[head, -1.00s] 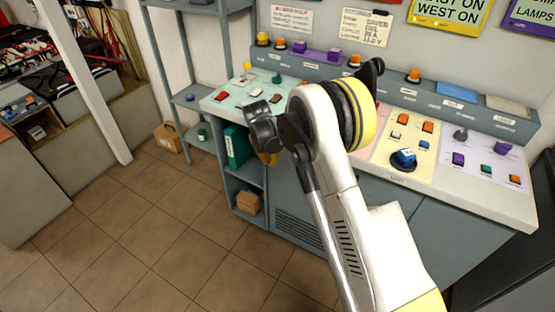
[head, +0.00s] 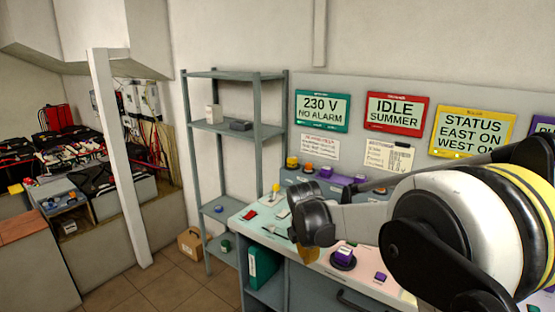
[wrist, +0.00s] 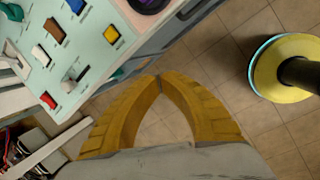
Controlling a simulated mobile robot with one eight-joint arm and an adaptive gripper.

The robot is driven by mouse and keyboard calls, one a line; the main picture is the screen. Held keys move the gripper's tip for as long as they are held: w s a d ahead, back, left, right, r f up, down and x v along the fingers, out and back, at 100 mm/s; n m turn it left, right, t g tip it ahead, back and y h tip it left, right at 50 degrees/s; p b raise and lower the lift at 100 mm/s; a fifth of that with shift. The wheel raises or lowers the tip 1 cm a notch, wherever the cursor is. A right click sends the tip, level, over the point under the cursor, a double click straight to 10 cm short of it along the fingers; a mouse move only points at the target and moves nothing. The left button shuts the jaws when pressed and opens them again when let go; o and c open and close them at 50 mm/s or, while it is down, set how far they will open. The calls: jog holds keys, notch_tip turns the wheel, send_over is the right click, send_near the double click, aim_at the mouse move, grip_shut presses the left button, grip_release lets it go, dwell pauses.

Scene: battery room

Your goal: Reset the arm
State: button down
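My arm crosses the right side of the head view, its elbow close to the camera. My gripper (head: 309,250) shows there only as a small yellow part below the dark wrist, in front of the control desk. In the wrist view, the two yellow fingers of my gripper (wrist: 159,78) curve together and meet at their tips. Only floor shows between them, so it is shut and empty. The fingers point down over the floor beside the desk, apart from its panel.
The control desk (head: 245,222) carries buttons and switches; its panel also shows in the wrist view (wrist: 88,50). A grey shelf rack (head: 228,131) stands left of it, a cardboard box (head: 190,243) by its foot. A white post (head: 122,160) stands further left. Open tiled floor (head: 150,287) lies between.

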jog(key=s+d+r+m+t+y, duration=0.1)
jog(key=s+d+r+m, duration=0.3)
jog(key=s+r+m, duration=0.3)
jog(key=s+d+r+m+t, duration=0.1)
jog(key=s+d+r+m, duration=0.3)
jog(key=s, duration=0.6)
jog(key=s+d+f+m+t, duration=0.1)
jog(key=s+d+m+t, duration=0.1)
jog(key=s+m, duration=0.9)
jog(key=s, duration=0.3)
jog(key=shift+s+f+m, duration=0.2)
jog(key=shift+m, duration=0.2)
